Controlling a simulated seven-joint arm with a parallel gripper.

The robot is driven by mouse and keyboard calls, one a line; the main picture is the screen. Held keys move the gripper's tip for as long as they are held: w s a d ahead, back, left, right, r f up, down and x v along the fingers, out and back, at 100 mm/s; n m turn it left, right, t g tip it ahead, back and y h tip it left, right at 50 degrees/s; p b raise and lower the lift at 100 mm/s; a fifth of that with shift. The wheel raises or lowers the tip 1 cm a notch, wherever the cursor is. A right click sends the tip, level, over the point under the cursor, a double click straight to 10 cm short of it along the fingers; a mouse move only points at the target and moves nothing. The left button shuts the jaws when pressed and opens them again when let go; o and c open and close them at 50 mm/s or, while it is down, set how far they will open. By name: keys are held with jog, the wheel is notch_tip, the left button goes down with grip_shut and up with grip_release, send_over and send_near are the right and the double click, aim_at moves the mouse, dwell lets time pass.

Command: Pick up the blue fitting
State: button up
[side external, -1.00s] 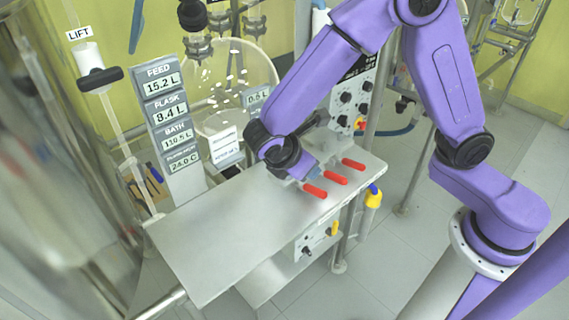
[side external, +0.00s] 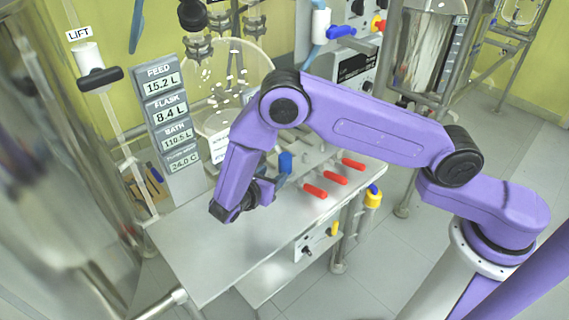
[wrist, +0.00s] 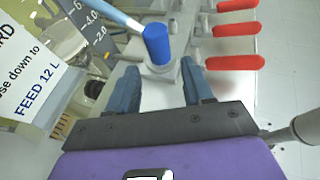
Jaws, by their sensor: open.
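The blue fitting (wrist: 158,44) is a short blue cylinder standing upright on a metal base in the wrist view, with a pale blue tube running to its left side. It also shows as a small blue piece (side external: 286,162) just behind my gripper in the side view, partly hidden by my arm. My gripper (wrist: 160,86) is open, its two blue-grey fingers apart with nothing between them. In the wrist view the fitting lies ahead of the gap, beyond the fingertips. In the side view my gripper (side external: 272,186) is low over the metal table, at the fitting's near side.
Several red handles (side external: 335,177) stick out to the right of the fitting, close by. The metal table (side external: 215,255) is clear at front left. A display column (side external: 165,115) and a glass vessel (side external: 255,62) stand behind. A printed sign (wrist: 28,62) is at left in the wrist view.

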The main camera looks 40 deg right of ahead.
aim_at(283, 167)
jog(key=x, duration=0.7)
jog(key=shift+f+x, duration=0.15)
jog(key=shift+x, duration=1.15)
jog(key=shift+f+x, duration=0.1)
jog(key=shift+x, duration=1.2)
jog(key=shift+a, duration=0.1)
jog(key=shift+c, duration=0.3)
jog(key=c, duration=0.9)
